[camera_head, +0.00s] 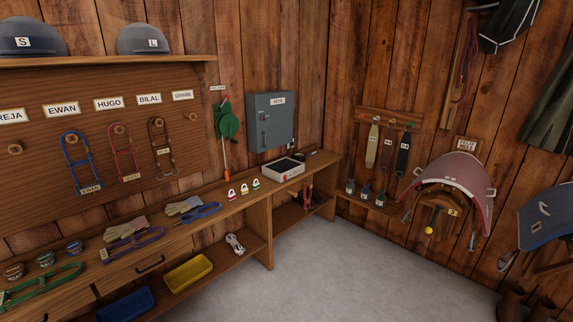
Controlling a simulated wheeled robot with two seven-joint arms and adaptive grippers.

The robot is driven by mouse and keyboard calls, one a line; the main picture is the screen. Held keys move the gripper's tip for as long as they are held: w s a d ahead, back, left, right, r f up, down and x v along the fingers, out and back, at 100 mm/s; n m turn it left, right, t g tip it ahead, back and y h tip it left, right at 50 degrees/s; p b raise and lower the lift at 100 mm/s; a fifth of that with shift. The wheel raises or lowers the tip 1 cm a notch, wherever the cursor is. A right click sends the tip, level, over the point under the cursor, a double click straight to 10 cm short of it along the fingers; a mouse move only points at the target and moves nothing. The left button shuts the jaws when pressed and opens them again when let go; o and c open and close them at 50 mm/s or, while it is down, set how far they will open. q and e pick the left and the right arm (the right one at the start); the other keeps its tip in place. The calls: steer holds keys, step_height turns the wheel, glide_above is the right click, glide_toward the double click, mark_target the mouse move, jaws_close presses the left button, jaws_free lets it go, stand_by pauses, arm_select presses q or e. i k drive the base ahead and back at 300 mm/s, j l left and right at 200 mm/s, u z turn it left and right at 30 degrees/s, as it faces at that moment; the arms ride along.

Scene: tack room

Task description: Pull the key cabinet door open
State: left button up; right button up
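The key cabinet (271,121) is a grey-blue box with a white "KEYS" label, mounted on the wooden wall above the far end of the bench. Its door looks closed, with a small dark handle or lock on the left part of its front. Neither of my grippers is in the camera_head view.
Saddles (455,172) hang on the right wall.

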mark_target(277, 131)
steer(key=i+j+z, duration=0.25)
steer(key=i, duration=0.2)
steer(key=i+j+z, duration=0.2)
steer(key=i, duration=0.25)
steer(key=i+j+z, duration=0.25)
steer(key=i, duration=0.2)
